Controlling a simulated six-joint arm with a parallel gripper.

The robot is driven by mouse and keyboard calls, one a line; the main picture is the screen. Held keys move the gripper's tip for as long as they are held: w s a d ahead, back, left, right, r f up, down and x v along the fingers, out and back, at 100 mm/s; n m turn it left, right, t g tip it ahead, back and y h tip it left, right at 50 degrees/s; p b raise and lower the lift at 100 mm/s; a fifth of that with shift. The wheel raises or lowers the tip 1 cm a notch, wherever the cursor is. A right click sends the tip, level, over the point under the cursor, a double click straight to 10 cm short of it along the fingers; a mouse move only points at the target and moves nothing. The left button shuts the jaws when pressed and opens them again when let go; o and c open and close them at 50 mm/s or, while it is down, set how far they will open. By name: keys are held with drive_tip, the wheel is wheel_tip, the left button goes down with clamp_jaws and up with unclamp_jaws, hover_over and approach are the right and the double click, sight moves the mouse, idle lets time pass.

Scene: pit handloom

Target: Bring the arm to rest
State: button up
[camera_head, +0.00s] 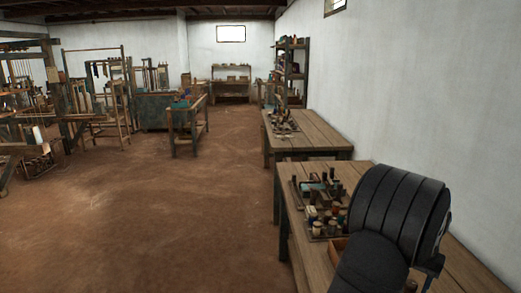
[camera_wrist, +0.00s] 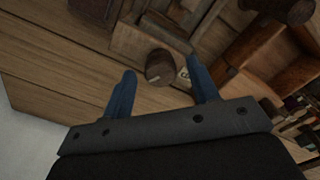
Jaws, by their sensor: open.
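In the wrist view my gripper (camera_wrist: 162,66) shows its two blue fingers wide apart, with nothing held between them. A brown round wooden piece (camera_wrist: 158,67) shows in the gap between the fingers, standing on the bench beyond; how far it is from the fingertips I cannot tell. In the head view my dark, ribbed arm is over the right side of the near wooden bench (camera_head: 455,262) and hides part of it. My fingers are not clearly visible in the head view.
The near bench carries a tray of spools and small items (camera_head: 318,215). A second bench (camera_head: 315,136) stands behind it along the white wall (camera_head: 420,80). Looms and wooden frames (camera_head: 100,95) stand at the left. The brown floor (camera_head: 170,210) between is clear.

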drive_tip(key=n, duration=0.3)
wheel_tip(320, 180, up, 2)
idle(0.3)
idle(0.5)
